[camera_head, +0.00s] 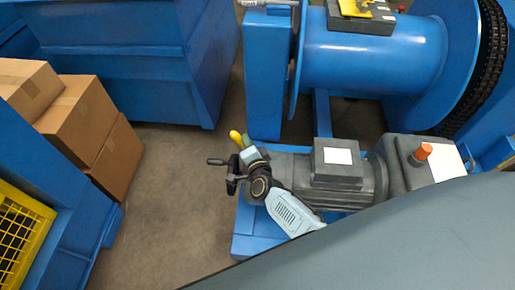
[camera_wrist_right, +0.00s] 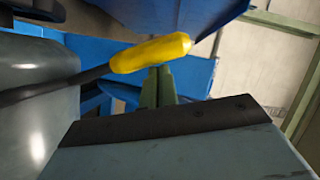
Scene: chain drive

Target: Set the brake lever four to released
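The brake lever with a yellow grip (camera_head: 236,137) stands by the left end of the motor in the head view. In the right wrist view, its yellow grip (camera_wrist_right: 150,53) sits on a thin dark rod that runs down to the left. My right gripper (camera_head: 247,155) is close to the lever in the head view; contact cannot be told. Its fingertips are too small and partly hidden, so I cannot tell whether it is open or shut. A grey block with a dark edge fills the lower wrist view. My left gripper is not in view.
The grey motor (camera_head: 338,175) and a blue drum (camera_head: 370,60) lie to the right. Grey floor (camera_head: 175,185) is clear between boxes and motor. A blue container (camera_head: 125,60) stands behind.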

